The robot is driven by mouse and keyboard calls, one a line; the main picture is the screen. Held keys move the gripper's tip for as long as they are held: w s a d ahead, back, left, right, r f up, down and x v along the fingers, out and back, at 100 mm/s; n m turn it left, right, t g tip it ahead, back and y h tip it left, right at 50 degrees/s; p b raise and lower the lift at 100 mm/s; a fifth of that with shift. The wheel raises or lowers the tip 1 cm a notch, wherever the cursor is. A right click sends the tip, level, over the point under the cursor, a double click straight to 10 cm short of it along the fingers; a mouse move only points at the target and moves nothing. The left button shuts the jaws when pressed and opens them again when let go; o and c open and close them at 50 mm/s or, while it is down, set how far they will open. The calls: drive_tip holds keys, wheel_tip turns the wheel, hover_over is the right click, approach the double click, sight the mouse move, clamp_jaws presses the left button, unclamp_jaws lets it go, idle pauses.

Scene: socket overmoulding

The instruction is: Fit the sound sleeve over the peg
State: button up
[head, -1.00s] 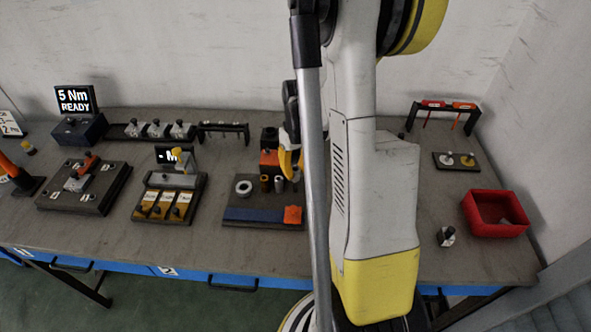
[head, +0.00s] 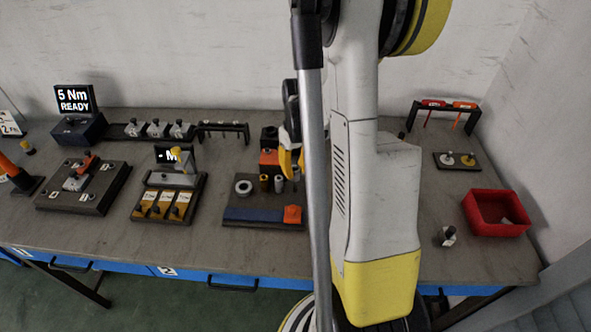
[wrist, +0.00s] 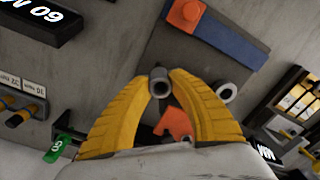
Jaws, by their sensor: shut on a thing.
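My gripper (wrist: 160,84) has two yellow fingers, closed on a grey hollow sleeve (wrist: 159,88) at their tips in the wrist view. The sleeve's open end faces the camera. In the head view my gripper (head: 291,163) is partly hidden by my arm, above the right back of a dark fixture plate (head: 240,208). Beside it on the plate stand a brown sleeve (head: 264,183) and a dark grey cylinder (head: 278,184). I cannot make out clearly which piece is the peg, nor whether the held sleeve touches anything below.
A pale ring (head: 243,187) lies on the plate's left; it also shows in the wrist view (wrist: 227,92). A blue bar (head: 252,215) and an orange block (head: 292,214) line the front. An orange-red block (head: 268,160) stands behind. A red bin (head: 495,213) is at right.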

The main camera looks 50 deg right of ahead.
sight(296, 183)
drive_tip(key=shift+f, duration=0.15)
idle(0.8)
drive_tip(key=shift+f+b, duration=0.35)
drive_tip(key=shift+b, duration=0.2)
drive_tip(key=shift+f+b, duration=2.35)
drive_tip(key=shift+f, duration=0.25)
drive_tip(key=o, duration=1)
drive_tip(key=shift+r, duration=0.1)
drive_tip(key=r, duration=1.2)
drive_tip(key=shift+s+d, duration=0.1)
drive_tip(key=shift+d, duration=0.15)
